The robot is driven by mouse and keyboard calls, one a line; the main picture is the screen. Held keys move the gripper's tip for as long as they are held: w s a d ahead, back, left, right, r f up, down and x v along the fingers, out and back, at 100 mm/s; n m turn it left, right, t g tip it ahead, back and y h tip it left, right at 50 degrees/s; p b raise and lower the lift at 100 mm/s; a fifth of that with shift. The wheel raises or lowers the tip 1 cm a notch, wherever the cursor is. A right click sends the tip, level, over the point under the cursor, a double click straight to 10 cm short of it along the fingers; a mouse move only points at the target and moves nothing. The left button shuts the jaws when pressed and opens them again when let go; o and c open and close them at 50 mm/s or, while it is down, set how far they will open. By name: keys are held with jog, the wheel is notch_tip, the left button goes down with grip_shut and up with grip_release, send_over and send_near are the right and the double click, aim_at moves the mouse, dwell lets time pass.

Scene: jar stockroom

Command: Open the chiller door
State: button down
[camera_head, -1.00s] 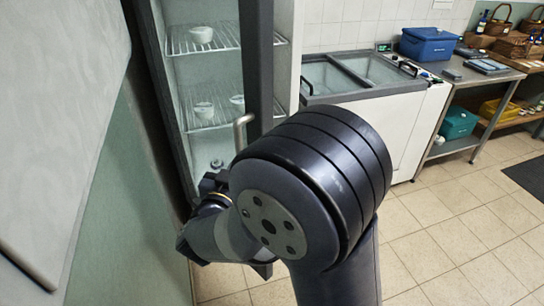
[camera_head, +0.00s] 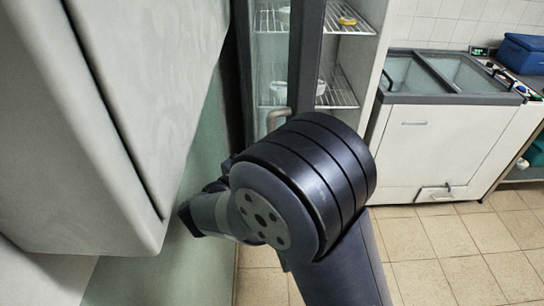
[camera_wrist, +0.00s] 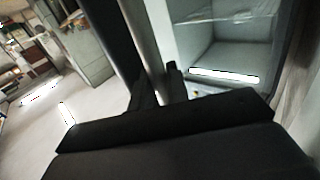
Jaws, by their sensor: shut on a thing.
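The chiller door (camera_head: 307,55) has a dark frame and a glass pane. In the head view it stands ajar, with lit wire shelves showing through the glass and past its right edge. Its pale metal handle (camera_head: 279,117) shows at the top only; my arm covers the lower part. In the wrist view my gripper (camera_wrist: 159,84) has its two dark fingers on either side of the upright handle bar (camera_wrist: 150,50), shut on it. The chiller's pale inside (camera_wrist: 222,58) shows to the right of the bar. The fingers are hidden in the head view.
A large pale cabinet (camera_head: 120,110) fills the left of the head view, close to my arm. A chest freezer (camera_head: 428,125) stands to the right of the chiller. A blue box (camera_head: 525,52) is on the right-hand counter. Tiled floor is clear at front right.

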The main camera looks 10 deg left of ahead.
aim_at(269, 121)
jog(key=c, duration=1.4)
grip_release()
jog(key=shift+w, duration=0.15)
jog(key=shift+r, duration=0.15)
notch_tip(269, 121, up, 10)
jog(key=shift+a, duration=0.1)
